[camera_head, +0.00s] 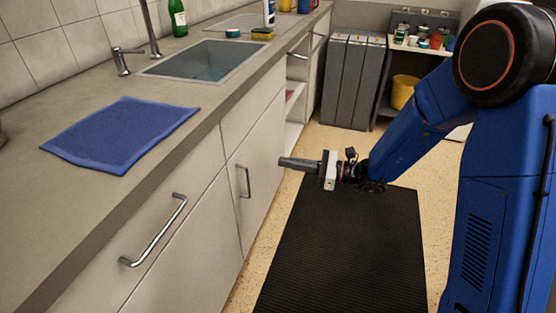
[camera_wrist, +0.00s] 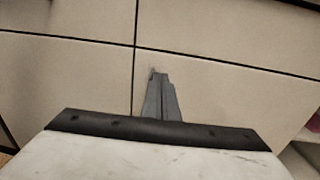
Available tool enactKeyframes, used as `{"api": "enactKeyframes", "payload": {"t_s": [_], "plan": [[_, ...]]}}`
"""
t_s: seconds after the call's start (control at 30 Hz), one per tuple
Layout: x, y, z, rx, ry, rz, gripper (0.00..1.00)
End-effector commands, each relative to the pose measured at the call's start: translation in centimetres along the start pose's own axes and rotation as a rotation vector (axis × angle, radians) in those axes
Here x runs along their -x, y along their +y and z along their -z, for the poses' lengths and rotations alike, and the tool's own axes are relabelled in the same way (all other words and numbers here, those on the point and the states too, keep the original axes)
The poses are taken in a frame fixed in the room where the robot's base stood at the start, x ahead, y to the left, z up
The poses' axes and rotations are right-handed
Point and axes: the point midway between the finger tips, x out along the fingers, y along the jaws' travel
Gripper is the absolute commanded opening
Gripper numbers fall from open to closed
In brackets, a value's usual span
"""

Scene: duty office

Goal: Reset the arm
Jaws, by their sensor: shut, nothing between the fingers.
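My gripper (camera_head: 284,162) is shut and empty. In the head view it points left at the front of the counter, below the countertop's edge and beside a cupboard door (camera_head: 262,180). My blue arm reaches in from the right. In the wrist view the two grey fingers of my gripper (camera_wrist: 160,80) lie together, with pale cupboard fronts (camera_wrist: 220,95) and dark gaps behind them. I cannot tell how far the fingertips are from the cupboard front.
The countertop (camera_head: 110,85) holds a blue cloth (camera_head: 120,132), a sink (camera_head: 205,62), a green bottle (camera_head: 178,18) and a sponge (camera_head: 262,34). Metal handles (camera_head: 160,232) stick out from the fronts. A black mat (camera_head: 345,250) covers the floor. Grey bins (camera_head: 352,80) and a yellow bucket (camera_head: 403,92) stand behind.

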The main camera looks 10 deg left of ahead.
Motion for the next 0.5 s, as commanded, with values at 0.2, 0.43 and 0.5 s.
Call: {"api": "enactKeyframes", "payload": {"t_s": [0.2, 0.43, 0.5], "plan": [[0.5, 0.1, -0.1, 0.004, 0.001, -0.002, 0.0], [2.1, 2.9, -2.4, 0.111, 0.056, -0.075, 0.0], [3.2, 4.4, -3.3, 0.17, 0.089, -0.115, 0.0]]}}
